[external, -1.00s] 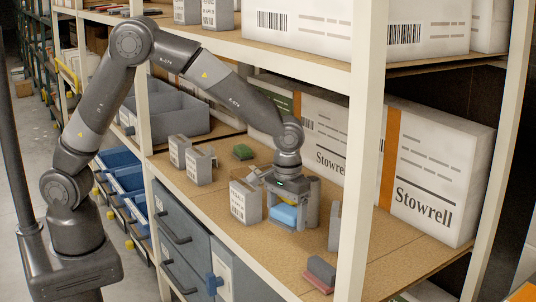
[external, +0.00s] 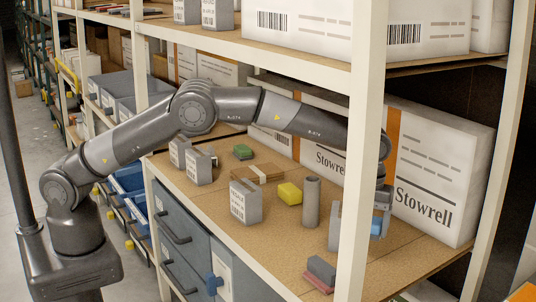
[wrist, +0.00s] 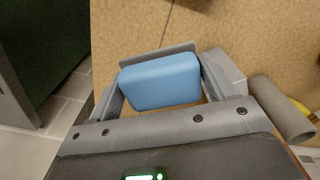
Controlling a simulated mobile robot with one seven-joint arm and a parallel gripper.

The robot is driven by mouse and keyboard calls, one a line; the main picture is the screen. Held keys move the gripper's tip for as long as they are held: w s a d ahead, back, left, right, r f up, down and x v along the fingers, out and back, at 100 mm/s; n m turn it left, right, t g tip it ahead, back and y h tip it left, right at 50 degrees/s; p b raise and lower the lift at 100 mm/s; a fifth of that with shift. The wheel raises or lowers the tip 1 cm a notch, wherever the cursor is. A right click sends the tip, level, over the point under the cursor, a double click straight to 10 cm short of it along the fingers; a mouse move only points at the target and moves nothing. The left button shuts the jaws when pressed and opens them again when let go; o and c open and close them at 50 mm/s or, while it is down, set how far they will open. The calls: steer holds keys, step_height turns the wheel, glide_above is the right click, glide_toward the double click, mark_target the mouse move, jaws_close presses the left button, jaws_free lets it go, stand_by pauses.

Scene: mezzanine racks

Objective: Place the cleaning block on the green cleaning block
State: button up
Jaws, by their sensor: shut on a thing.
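My gripper (wrist: 162,88) is shut on a blue cleaning block (wrist: 160,80), with one finger on each side of it in the wrist view. In the external view the gripper (external: 381,205) is at the right part of the shelf, partly hidden by the cream post. The blue block (external: 377,225) shows just beside the post; I cannot tell whether it touches the shelf. The green cleaning block (external: 243,152) lies at the back left of the shelf, far from the gripper, with nothing on it.
A yellow block (external: 289,194) and a grey tube (external: 311,202) stand mid-shelf. Grey labelled holders (external: 245,202) are near the front and left. A flat brown piece (external: 257,173) lies near the green block. A grey-and-red block (external: 320,272) is at the front edge. Large Stowrell boxes (external: 432,165) line the back.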

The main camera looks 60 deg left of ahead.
steer(key=w+a+r, duration=0.1)
steer(key=w+a, duration=0.5)
steer(key=a, duration=0.5)
steer(key=w+a, duration=0.6)
steer(key=a, duration=0.4)
steer(key=w+a+r, duration=0.1)
steer(key=w+a, duration=0.5)
steer(key=a, duration=0.5)
steer(key=n, duration=0.3)
glide_above(246, 150)
step_height(246, 150, down, 8)
steer(key=shift+w+a+f, duration=0.1)
steer(key=shift+a, duration=0.05)
